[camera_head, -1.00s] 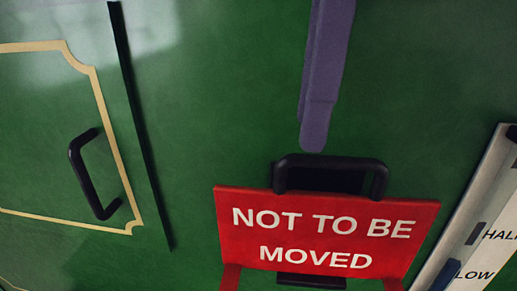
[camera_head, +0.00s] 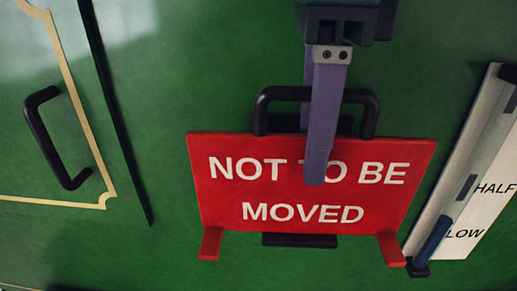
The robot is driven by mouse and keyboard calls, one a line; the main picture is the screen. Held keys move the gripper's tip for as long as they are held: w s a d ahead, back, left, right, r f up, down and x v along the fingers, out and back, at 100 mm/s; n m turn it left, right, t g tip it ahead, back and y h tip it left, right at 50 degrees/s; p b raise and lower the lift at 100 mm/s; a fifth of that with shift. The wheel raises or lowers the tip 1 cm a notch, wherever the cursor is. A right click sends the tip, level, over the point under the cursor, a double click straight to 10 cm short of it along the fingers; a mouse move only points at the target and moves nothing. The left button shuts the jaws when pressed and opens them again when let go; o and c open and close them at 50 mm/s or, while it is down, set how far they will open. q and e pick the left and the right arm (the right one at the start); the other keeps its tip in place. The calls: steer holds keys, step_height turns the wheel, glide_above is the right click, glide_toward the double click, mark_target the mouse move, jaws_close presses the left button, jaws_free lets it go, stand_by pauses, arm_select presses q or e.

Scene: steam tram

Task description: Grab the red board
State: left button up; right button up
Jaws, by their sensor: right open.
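The red board (camera_head: 225,185) reads "NOT TO BE MOVED" in white letters and stands upright against the green panel. It has two short red feet at its lower corners. A black handle (camera_head: 275,93) rises behind its top edge. My right gripper (camera_head: 315,177) comes down from the top, its purple fingers seen edge-on. They overlap the handle and the board's upper middle, covering part of the word "TO". Whether they touch either cannot be told. The fingers hold nothing that I can see. My left gripper is not in view.
A green wall panel (camera_head: 200,75) fills the background. A black door handle (camera_head: 50,140) is at the left beside a black vertical strip (camera_head: 118,115). A pale scale plate (camera_head: 480,205) marked "HALF" and "LOW" with a blue-handled lever (camera_head: 434,240) stands right of the board.

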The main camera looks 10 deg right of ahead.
steer(key=shift+c, duration=0.4)
jaws_close()
steer(key=shift+r, duration=0.1)
stand_by(0.8)
